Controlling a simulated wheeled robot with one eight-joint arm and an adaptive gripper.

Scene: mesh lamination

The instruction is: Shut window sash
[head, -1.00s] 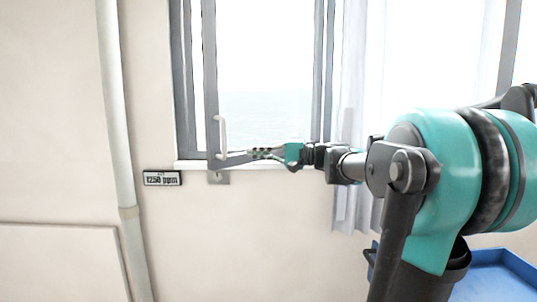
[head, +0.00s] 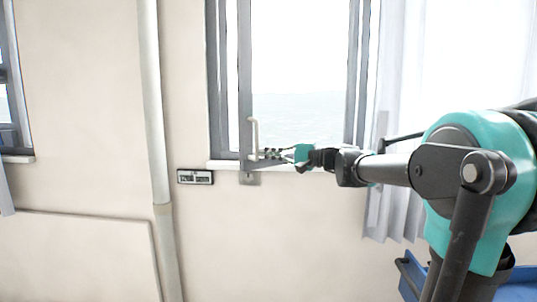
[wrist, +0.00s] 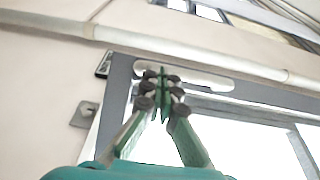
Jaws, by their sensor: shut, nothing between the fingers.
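The window sash (head: 245,80) has a grey upright edge, with a narrow bright strip between it and the grey frame (head: 215,80) on its left. A white bar handle (head: 254,138) stands upright low on that edge; it also shows in the wrist view (wrist: 205,80). My gripper (head: 260,154) is shut at the handle's lower end, coming from the right. In the wrist view my gripper (wrist: 163,82) has its fingertips together in front of the handle, hiding part of it. I cannot tell whether they touch it.
A white pipe (head: 152,100) runs down the wall left of the window. A small sign (head: 195,177) is below the frame's left corner. A pale curtain (head: 390,190) hangs at the right. A blue container (head: 520,291) is at bottom right.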

